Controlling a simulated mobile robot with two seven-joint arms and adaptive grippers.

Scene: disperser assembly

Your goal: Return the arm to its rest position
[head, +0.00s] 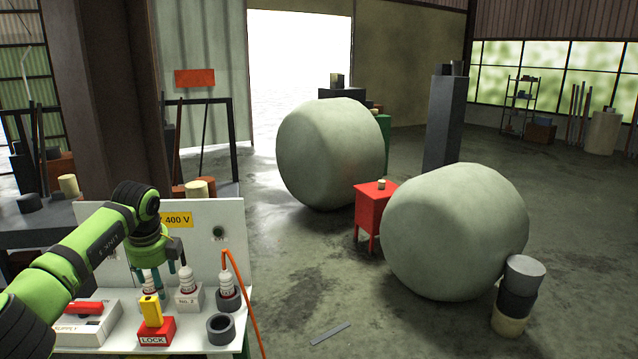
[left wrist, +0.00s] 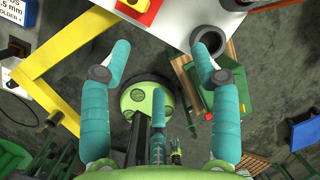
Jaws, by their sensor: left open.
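My left arm comes in from the left in the head view, with its gripper (head: 155,278) hanging over the back part of a white workbench panel (head: 100,338). Its teal fingers point down behind the row of ribbed white posts. In the left wrist view the gripper (left wrist: 160,65) has its fingers spread wide, and nothing is held between them. Below them lie floor and the edge of the white panel. My right gripper is not in view.
On the panel are a ribbed post on a box (head: 188,295), a red LOCK block (head: 155,331) with a yellow piece, a dark ring (head: 221,329) and a red-handled item (head: 84,308). An orange cable (head: 243,290) hangs at the right edge.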

